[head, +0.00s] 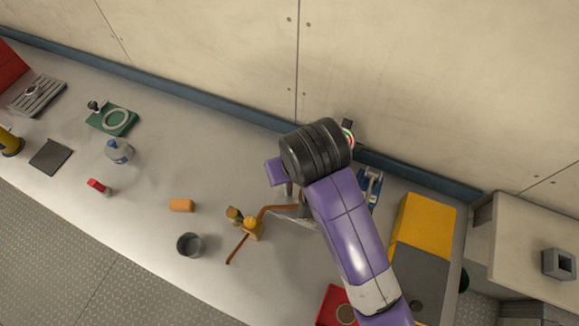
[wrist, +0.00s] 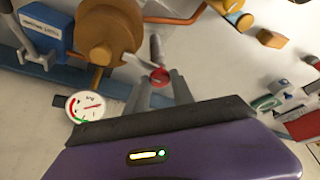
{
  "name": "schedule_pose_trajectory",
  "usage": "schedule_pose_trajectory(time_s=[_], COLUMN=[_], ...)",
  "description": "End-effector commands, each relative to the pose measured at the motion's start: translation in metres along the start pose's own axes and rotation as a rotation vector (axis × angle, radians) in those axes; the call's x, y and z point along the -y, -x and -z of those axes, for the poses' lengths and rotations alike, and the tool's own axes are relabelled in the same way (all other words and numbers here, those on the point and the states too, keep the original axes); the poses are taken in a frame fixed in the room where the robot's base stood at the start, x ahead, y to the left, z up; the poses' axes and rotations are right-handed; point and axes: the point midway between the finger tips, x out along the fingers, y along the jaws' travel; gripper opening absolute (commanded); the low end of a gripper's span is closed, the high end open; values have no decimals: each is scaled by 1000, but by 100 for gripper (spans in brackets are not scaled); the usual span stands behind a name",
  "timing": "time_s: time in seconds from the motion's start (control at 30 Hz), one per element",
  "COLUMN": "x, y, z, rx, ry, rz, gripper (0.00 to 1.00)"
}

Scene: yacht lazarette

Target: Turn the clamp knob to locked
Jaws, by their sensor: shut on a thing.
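In the wrist view my gripper (wrist: 161,86) has its two grey fingers closed around a small red knob (wrist: 160,77), with the knob between the fingertips. A grey lever-like bar and a grey rod lie against the knob. I take this as the clamp knob; no locked mark is readable. A large brown round part (wrist: 108,38) stands just to the left of it. In the head view my purple arm and black wrist cover the knob and the fingertips.
A round gauge (wrist: 86,107) is by the wall, left of my gripper in the wrist view. A blue device (head: 370,188) stands right of my arm in the head view. A brass valve (head: 250,229) with copper pipes, a dark cup (head: 190,245) and an orange block (head: 181,205) lie left.

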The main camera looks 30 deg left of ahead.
Motion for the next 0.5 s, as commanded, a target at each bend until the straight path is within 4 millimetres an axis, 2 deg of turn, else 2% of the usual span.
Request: schedule_pose_trajectory(time_s=[0.47,0.5], x=[-1,-1], y=[0,0], z=[1,1], rx=[-2,-2], ry=[-15,-15], rz=[-7,-7], gripper=[0,34])
